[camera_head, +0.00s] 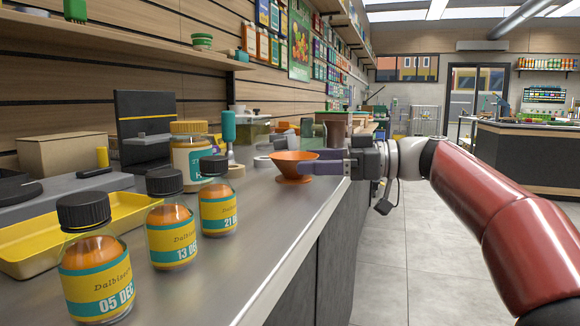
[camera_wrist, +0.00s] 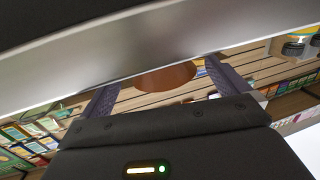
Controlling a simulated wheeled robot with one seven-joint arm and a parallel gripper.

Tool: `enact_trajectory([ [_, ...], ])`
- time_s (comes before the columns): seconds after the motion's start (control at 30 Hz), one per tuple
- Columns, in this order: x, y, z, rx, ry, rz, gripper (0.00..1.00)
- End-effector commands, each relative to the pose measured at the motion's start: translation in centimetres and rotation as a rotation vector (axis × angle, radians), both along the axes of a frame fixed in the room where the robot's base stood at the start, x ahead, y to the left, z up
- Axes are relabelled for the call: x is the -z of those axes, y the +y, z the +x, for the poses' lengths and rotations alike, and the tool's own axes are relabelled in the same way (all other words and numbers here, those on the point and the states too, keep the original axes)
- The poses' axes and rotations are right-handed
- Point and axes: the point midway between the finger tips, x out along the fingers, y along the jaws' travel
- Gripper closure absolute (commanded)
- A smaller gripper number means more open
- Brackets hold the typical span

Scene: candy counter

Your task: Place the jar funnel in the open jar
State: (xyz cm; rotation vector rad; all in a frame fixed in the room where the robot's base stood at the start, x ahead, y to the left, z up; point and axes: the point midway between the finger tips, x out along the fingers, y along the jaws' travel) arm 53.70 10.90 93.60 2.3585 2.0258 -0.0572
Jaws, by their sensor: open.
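The orange jar funnel (camera_head: 296,163) stands on the steel counter near its front edge, wide rim up. In the wrist view, part of the orange funnel (camera_wrist: 166,78) shows between my fingers. My gripper (camera_head: 328,164) is open at the funnel's right side, its fingers level with the rim. In the wrist view, my gripper's fingers (camera_wrist: 163,82) are spread apart. I cannot tell whether they touch the funnel. I cannot make out an open jar; the jars I see clearly have lids.
Black-lidded jars (camera_head: 95,262) stand in a row at the front left, beside a yellow tray (camera_head: 118,215). A yellow-lidded jar (camera_head: 189,150) and a green-topped bottle (camera_head: 229,128) stand behind them. The counter (camera_head: 285,212) is clear in front of the funnel.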

Motion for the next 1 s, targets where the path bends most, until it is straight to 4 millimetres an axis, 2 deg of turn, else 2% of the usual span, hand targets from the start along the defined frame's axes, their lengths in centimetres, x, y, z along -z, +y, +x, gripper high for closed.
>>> enact_trajectory([
  [0.1, 0.0, 2.0, 0.0, -0.003, 0.001, -0.001, 0.0],
  [0.23, 0.1, 3.7, 0.2, -0.002, 0.0, -0.001, 0.0],
  [0.57, 0.3, 4.4, 0.4, 0.001, 0.0, -0.001, 0.0],
  [0.87, 0.3, 4.3, 0.4, 0.001, 0.0, -0.001, 0.39],
  [1.0, 0.2, 4.3, 0.4, 0.001, 0.0, -0.001, 0.44],
])
